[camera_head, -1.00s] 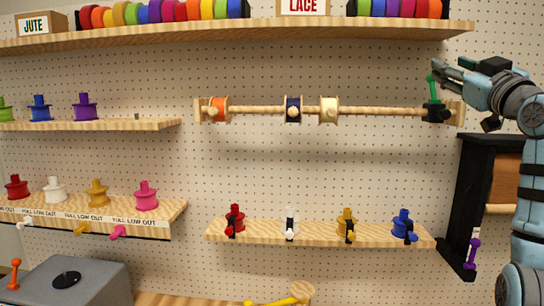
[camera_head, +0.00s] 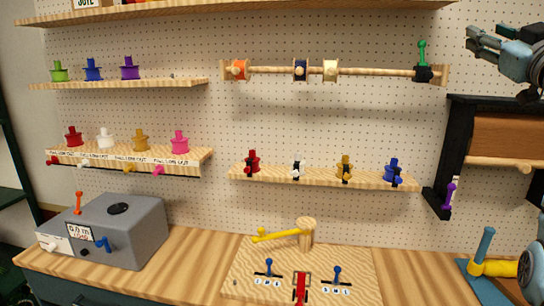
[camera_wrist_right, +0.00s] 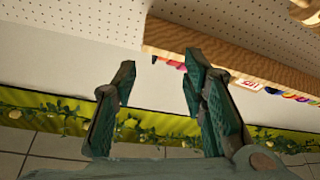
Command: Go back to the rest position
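My right gripper (camera_head: 472,42) is at the upper right of the head view, its fingers pointing left. It is to the right of the black clamp with the green handle (camera_head: 422,52) on the right end of the wooden rod, and apart from it. In the right wrist view my right gripper (camera_wrist_right: 158,82) has its two fingers spread with nothing between them. My left gripper is not in view.
The wooden rod (camera_head: 385,72) carries several spools. Shelves with coloured spools, such as the lower right shelf (camera_head: 320,178), line the pegboard. A grey box (camera_head: 140,225) and a board with levers (camera_head: 350,285) are on the workbench (camera_head: 200,255). A black frame (camera_head: 452,130) stands right.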

